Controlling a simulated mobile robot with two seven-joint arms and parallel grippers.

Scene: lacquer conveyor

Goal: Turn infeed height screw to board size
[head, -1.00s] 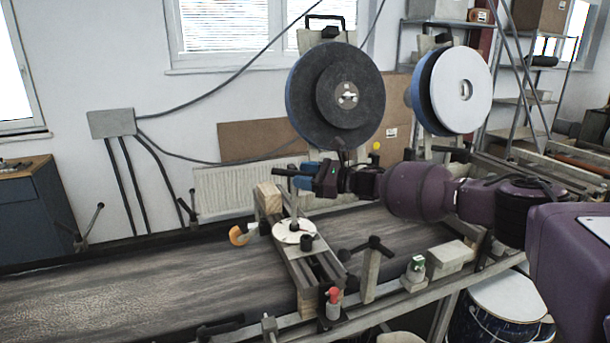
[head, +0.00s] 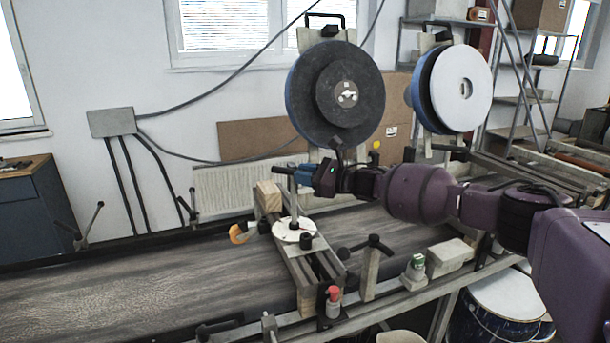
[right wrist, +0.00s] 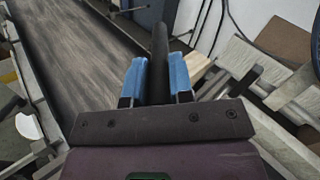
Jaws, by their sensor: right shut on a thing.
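The infeed height screw has a dark crossbar handle (head: 281,170) on top of an upright rod (head: 293,207). The rod stands over a round white dial (head: 290,232) on the wooden cross beam. My right gripper (head: 296,174), with blue fingers, comes in from the right and is shut on the crossbar handle. In the right wrist view the dark bar (right wrist: 160,45) runs between the two blue fingers (right wrist: 157,82). The fingers hide part of the handle. Any scale marks on the dial are too small to read. My left gripper is not in view.
The cross beam (head: 284,254) spans the dark wood-grained conveyor bed (head: 130,275). An orange-tipped knob (head: 240,234), a black clamp handle (head: 373,244) and a red-topped button (head: 333,294) are close by. Two large discs (head: 337,97) stand behind my right arm.

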